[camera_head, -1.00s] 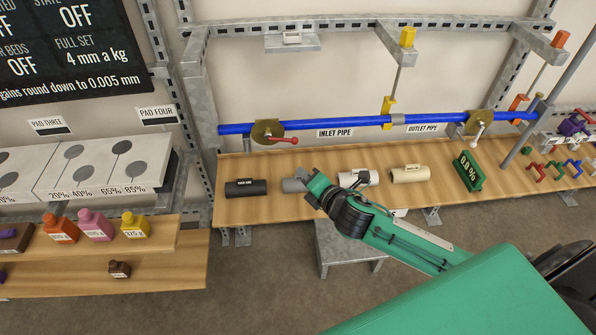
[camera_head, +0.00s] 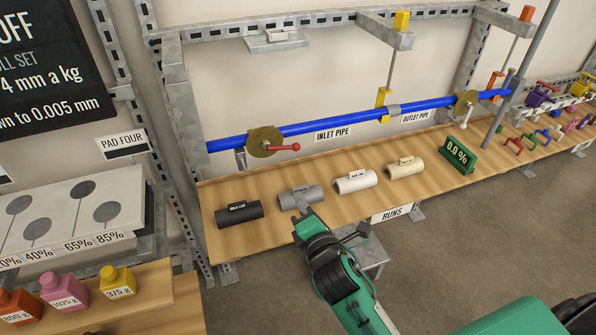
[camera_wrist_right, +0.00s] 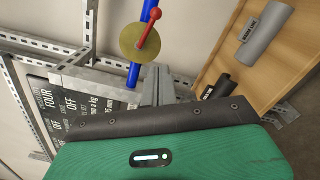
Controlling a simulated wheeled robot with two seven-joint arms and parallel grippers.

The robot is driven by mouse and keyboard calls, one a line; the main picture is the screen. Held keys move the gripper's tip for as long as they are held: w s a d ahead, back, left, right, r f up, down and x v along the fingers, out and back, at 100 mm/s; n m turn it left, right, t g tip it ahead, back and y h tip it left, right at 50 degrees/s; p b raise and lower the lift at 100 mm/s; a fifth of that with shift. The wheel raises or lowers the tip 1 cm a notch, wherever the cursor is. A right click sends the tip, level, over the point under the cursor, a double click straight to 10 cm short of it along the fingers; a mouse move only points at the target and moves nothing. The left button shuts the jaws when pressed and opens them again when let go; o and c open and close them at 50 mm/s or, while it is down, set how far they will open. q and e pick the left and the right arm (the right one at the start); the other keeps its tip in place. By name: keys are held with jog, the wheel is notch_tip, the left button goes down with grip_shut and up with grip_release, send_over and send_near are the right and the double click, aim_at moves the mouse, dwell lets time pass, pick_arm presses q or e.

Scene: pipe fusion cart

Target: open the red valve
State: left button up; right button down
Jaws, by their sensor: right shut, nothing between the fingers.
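The red valve has a red lever (camera_head: 283,148) on a round brass disc (camera_head: 262,138), set on the blue pipe above the left part of the wooden shelf. The lever points right, roughly along the pipe. My right gripper (camera_head: 301,207) is shut and empty, below the valve and apart from it, in front of the grey pipe piece. In the right wrist view the red lever (camera_wrist_right: 149,30) and brass disc (camera_wrist_right: 133,45) are just beyond my shut fingers (camera_wrist_right: 157,78). My left gripper is not in view.
Black (camera_head: 240,214), grey (camera_head: 299,194), white (camera_head: 356,182) and cream (camera_head: 405,168) pipe pieces lie on the shelf (camera_head: 270,236). A green 0.0 % display (camera_head: 458,156) stands to their right. The air before the blue pipe (camera_head: 340,123) is clear.

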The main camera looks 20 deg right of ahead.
jog(key=w, duration=0.2)
jog(key=p, duration=0.2)
send_near(282, 147)
notch_tip(282, 147, down, 3)
jog(key=w, duration=0.3)
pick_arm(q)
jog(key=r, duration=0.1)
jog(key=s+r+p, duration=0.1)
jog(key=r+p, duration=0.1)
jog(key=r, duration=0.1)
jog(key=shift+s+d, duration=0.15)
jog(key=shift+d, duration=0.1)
pick_arm(e)
jog(key=w+d, duration=0.2)
jog(key=w, duration=0.1)
jog(key=shift+w+d+r, duration=0.1)
jog(key=shift+w+r, duration=0.05)
jog(key=shift+r, duration=0.25)
